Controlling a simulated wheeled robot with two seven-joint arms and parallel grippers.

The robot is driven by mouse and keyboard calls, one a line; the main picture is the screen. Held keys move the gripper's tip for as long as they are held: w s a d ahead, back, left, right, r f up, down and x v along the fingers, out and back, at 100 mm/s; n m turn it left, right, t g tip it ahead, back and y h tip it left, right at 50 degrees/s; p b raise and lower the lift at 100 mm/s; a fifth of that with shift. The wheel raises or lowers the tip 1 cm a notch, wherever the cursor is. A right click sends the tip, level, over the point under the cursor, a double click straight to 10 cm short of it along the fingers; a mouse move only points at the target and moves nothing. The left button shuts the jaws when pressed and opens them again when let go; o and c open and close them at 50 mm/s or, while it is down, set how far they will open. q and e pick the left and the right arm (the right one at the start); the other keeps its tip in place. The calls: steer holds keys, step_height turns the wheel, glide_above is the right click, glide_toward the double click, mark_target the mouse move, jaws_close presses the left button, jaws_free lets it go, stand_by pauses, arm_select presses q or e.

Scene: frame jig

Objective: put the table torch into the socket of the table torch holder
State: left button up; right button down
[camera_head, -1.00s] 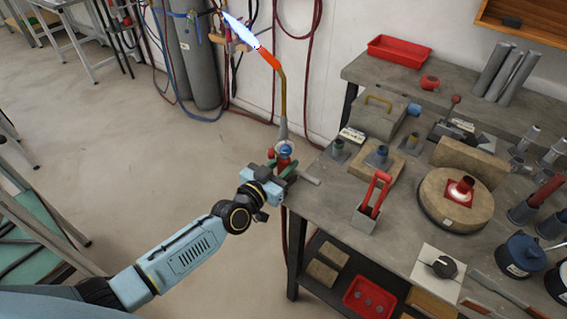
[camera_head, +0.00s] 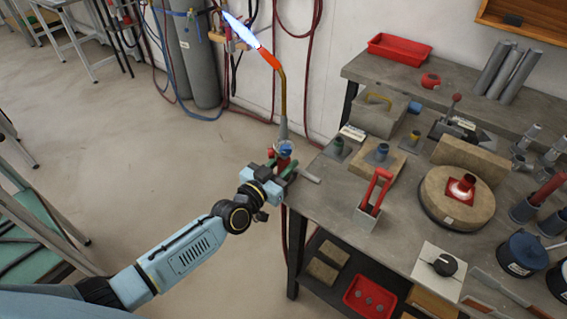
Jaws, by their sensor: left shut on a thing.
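The table torch (camera_head: 283,105) is upright in the camera_head view, with a brass-coloured neck, a bent orange-hot tip and a blue-white flame pointing up and left. My left gripper (camera_head: 284,170) is shut on the torch's lower part, by the red and blue valves, at the left edge of the workbench. The torch's lower end is hidden by the gripper. A short grey bar (camera_head: 308,174) shows at the bench edge, just right of the gripper. I cannot clearly make out the torch holder or its socket. My right gripper is not in view.
Gas cylinders (camera_head: 192,55) and hoses stand behind.

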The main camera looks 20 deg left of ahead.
arm_select(q)
steer(key=shift+f+b, duration=0.3)
steer(key=shift+b, duration=0.05)
stand_by(0.4)
steer(key=o, duration=1.1)
steer(key=shift+c, duration=0.2)
steer(key=shift+o, duration=0.4)
steer(key=shift+f, duration=0.2)
steer(key=p+v, duration=0.1)
steer(key=v, duration=1.1)
steer(key=shift+r+p, duration=0.25)
steer(key=shift+p, duration=0.05)
